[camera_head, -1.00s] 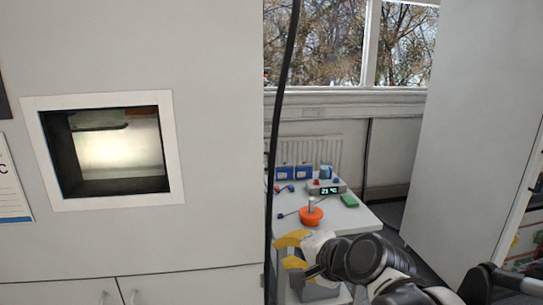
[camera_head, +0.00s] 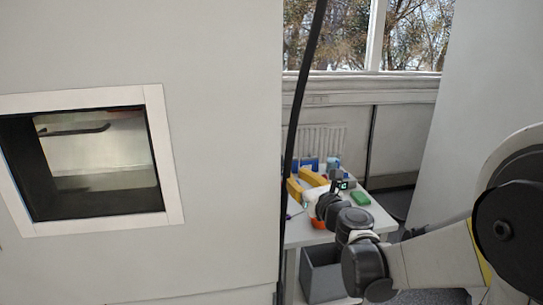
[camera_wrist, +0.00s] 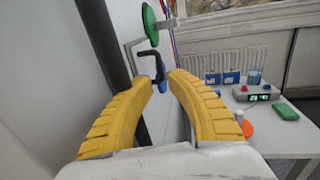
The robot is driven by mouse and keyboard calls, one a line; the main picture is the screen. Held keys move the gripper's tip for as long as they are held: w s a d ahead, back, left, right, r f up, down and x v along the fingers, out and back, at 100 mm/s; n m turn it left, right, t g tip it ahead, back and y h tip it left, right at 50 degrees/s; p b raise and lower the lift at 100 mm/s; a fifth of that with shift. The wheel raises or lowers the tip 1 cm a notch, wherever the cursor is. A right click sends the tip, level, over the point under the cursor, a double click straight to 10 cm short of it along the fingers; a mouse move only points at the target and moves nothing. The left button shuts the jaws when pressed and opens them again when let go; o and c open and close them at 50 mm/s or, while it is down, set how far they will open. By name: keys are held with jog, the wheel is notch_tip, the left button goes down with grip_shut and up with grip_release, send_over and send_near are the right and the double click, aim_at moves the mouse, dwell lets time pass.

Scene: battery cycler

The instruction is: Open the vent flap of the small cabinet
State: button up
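My gripper (camera_head: 302,182), with two curved yellow fingers, is open and empty in the head view, in front of the small table. In the wrist view its fingertips (camera_wrist: 161,80) are apart. Just beyond them, a black bent handle (camera_wrist: 149,58) and a small blue part (camera_wrist: 160,70) show near a green round knob (camera_wrist: 151,25); I see no contact. A large pale cabinet (camera_head: 215,130) with a white-framed window fills the left of the head view. I cannot make out which part is the vent flap, nor tell the small cabinet for certain.
A black vertical pole or cable (camera_head: 303,90) stands by the large cabinet's edge; the gripper is close to its right. The white table (camera_wrist: 272,138) carries a device with a display (camera_wrist: 256,94), a green block (camera_wrist: 285,112) and an orange object (camera_wrist: 247,129). A grey bin (camera_head: 322,273) is below.

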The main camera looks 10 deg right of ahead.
jog(key=w, duration=0.3)
jog(key=w+a+b, duration=0.1)
jog(key=w, duration=0.2)
jog(key=w+a+b, duration=0.1)
jog(key=w, duration=0.2)
jog(key=shift+w+r, duration=0.1)
jog(key=shift+w, duration=0.3)
grip_shut()
